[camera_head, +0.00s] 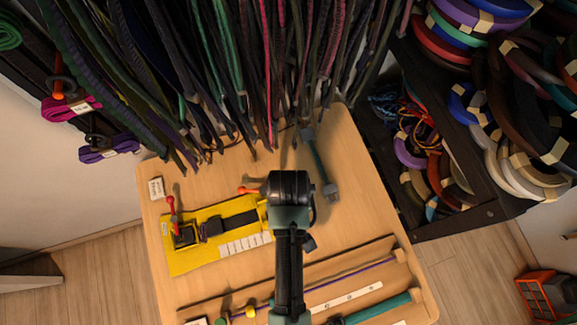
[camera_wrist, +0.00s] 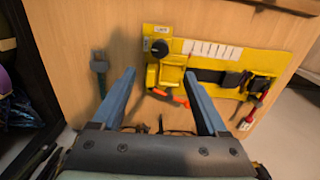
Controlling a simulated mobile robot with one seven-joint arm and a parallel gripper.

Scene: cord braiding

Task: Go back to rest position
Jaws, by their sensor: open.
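My gripper shows in the wrist view (camera_wrist: 162,100) with its two blue-grey fingers spread wide apart and nothing between them. Beyond the fingertips lies a yellow board (camera_wrist: 215,60) with a black strap, white labels and an orange-handled part (camera_wrist: 170,95). In the head view my arm reaches up over the wooden table, and its dark wrist hides the right end of the yellow board (camera_head: 190,258). The gripper fingers cannot be made out in the head view. A red-handled lever (camera_head: 171,205) stands at the board's left end.
Many dark and coloured cords (camera_head: 215,70) hang over the table's far edge. A grey-green bar tool (camera_head: 318,160) lies right of my wrist. Rods and a teal tube (camera_head: 378,308) lie at the near side. A dark shelf of coiled cords (camera_head: 465,215) stands at right. The wooden table (camera_head: 360,215) is bare at right.

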